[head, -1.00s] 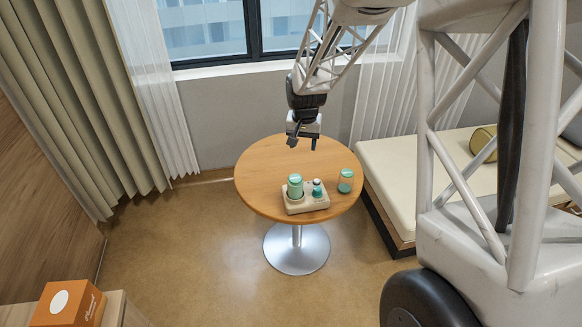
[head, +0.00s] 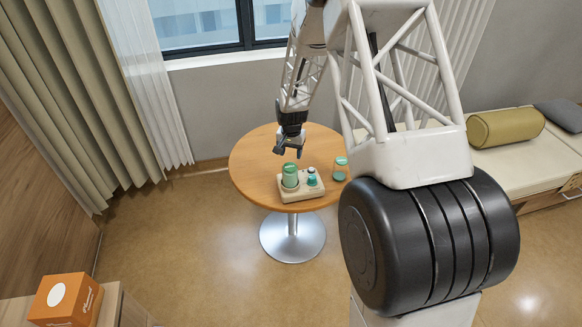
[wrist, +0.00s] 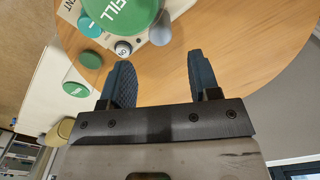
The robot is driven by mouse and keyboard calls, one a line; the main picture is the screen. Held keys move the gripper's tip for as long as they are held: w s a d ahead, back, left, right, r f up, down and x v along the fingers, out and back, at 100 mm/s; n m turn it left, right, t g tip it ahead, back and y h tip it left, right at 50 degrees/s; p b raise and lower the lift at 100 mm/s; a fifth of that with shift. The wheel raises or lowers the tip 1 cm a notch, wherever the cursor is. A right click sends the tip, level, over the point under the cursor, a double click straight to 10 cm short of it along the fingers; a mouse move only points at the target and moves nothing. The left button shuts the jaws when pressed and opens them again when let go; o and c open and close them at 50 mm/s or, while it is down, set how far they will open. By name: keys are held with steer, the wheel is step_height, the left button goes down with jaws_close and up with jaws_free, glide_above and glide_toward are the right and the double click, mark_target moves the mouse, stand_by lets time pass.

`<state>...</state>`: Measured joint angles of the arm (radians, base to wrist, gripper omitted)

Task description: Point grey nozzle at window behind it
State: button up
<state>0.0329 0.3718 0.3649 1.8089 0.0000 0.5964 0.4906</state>
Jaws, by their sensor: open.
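A cream device (head: 291,196) with a tall green canister (head: 290,176) and small teal-capped parts stands on the round table. In the wrist view its green lid (wrist: 125,12) reads "FILL", with a white "ON" knob (wrist: 123,48) beside it. The grey nozzle (wrist: 161,30) is a rounded piece at the device's edge; its pointing direction is unclear. In the head view I cannot make it out. My gripper (head: 288,148) is open and empty, above the table just behind the device. In the wrist view both fingers (wrist: 158,68) show, apart from the nozzle. The window (head: 205,22) is beyond the table.
The round wooden table (head: 252,160) has bare room left of and behind the device. A teal-and-clear cup (head: 340,169) stands to its right. A bench with an olive bolster (head: 505,127) is at right; an orange box (head: 66,299) is at lower left.

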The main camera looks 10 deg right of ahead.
steer(key=shift+f, duration=0.1)
stand_by(0.3)
steer(key=shift+f, duration=3.8)
steer(key=c, duration=0.9)
